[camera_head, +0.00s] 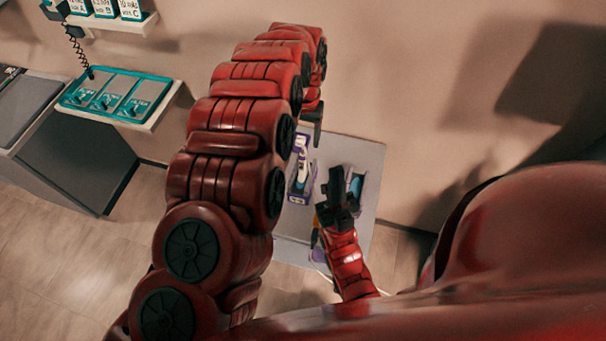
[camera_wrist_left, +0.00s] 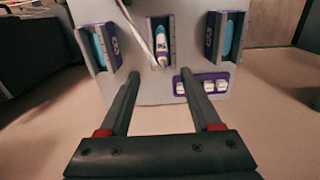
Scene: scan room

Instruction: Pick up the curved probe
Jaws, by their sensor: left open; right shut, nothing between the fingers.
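A grey probe panel (camera_wrist_left: 140,95) carries three dark-and-purple holders. The middle holder has a white probe with a blue band (camera_wrist_left: 162,40); it also shows in the head view (camera_head: 302,168). The left holder has a blue probe (camera_wrist_left: 99,48) and the right one has another blue probe (camera_wrist_left: 228,38). I cannot tell from their shapes which is the curved probe. My left gripper (camera_wrist_left: 157,74) is open and empty, with its fingers pointing at the panel below the middle holder. My right gripper (camera_head: 335,187) is shut and empty, in front of the panel beside a blue probe (camera_head: 355,187).
A row of white buttons on a purple strip (camera_wrist_left: 202,87) sits low on the panel. At the left, a shelf holds a teal-framed tray (camera_head: 118,95), above a dark cabinet (camera_head: 75,155). Floor between cabinet and panel is clear.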

